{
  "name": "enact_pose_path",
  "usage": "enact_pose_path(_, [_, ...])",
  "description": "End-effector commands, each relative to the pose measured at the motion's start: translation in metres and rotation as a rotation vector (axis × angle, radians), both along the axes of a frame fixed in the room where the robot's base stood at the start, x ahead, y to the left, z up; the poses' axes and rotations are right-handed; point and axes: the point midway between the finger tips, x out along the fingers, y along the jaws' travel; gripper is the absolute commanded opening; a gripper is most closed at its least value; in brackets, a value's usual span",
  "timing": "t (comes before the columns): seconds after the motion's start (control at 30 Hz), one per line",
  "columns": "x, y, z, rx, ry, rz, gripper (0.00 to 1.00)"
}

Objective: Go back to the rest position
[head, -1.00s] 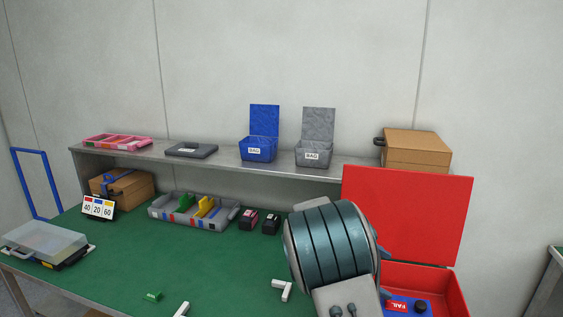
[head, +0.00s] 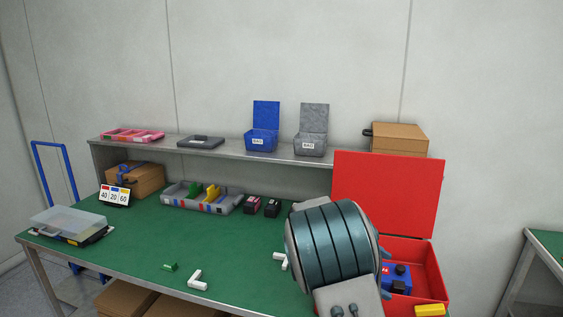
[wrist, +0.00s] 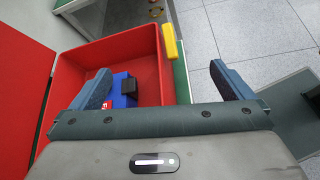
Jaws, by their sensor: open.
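My gripper (wrist: 162,90) is open in the wrist view. Its two blue-grey fingers stand wide apart with nothing held between them. Beyond the fingers is the open red box (wrist: 132,50), with a blue item (wrist: 122,92) with a black part lying inside. A yellow block (wrist: 169,41) sits at the box's right rim. The blue item (head: 397,278) and the yellow block (head: 430,310) also show there.
The green table (head: 130,225) holds a grey parts tray (head: 200,198), a clear-lidded case (head: 67,223), white angle pieces (head: 198,281) and a green piece (head: 170,267). A shelf (head: 225,149) behind carries a blue bin (head: 262,141) and a grey bin (head: 311,144). The table's middle is mostly clear.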

Motion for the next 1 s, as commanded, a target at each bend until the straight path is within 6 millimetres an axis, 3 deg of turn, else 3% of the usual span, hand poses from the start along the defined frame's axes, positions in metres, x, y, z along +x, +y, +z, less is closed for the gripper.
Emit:
enact_pose_path(0.57, [-0.066, 0.004, -0.003, 0.298, -0.237, -0.204, 1.00])
enact_pose_path(1.0, [-0.173, 0.051, 0.000, 0.702, -0.638, -0.588, 1.00])
